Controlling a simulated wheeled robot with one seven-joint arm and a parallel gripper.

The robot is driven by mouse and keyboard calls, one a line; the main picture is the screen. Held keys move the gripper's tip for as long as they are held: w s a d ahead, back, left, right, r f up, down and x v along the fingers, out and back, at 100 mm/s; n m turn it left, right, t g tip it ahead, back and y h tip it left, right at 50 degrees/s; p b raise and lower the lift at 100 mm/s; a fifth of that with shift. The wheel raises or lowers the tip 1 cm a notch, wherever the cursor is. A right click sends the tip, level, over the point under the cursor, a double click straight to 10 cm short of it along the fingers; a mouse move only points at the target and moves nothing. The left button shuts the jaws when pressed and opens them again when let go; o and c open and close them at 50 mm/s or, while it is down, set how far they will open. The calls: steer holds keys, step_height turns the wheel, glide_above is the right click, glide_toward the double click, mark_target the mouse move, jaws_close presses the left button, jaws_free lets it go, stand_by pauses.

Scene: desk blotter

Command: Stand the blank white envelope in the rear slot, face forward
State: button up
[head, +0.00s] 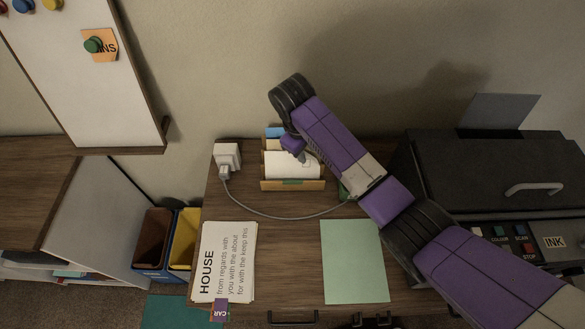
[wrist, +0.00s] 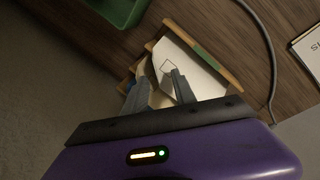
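The wooden letter holder (head: 293,185) stands against the wall at the back of the desk, with a green label on its front panel. A white envelope (head: 283,167) stands in it just behind the front panel. In the wrist view the envelope (wrist: 196,55) shows a small printed square. My gripper (head: 300,155) is over the holder, hiding part of it. In the wrist view its fingers (wrist: 156,90) are apart, pointing down into the holder. One finger overlaps the envelope's face; the other is on the holder's far side. Whether either touches the envelope, I cannot tell.
A blue piece (head: 275,132) shows at the holder's back. A plug adapter (head: 228,156) and its cable lie left of it. A green box (wrist: 121,8) is close beside the holder. Printed sheets (head: 226,262), a pale green sheet (head: 354,262) and a dark printer (head: 490,170) surround it.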

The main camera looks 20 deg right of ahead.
jaws_close()
steer(key=shift+r, duration=0.15)
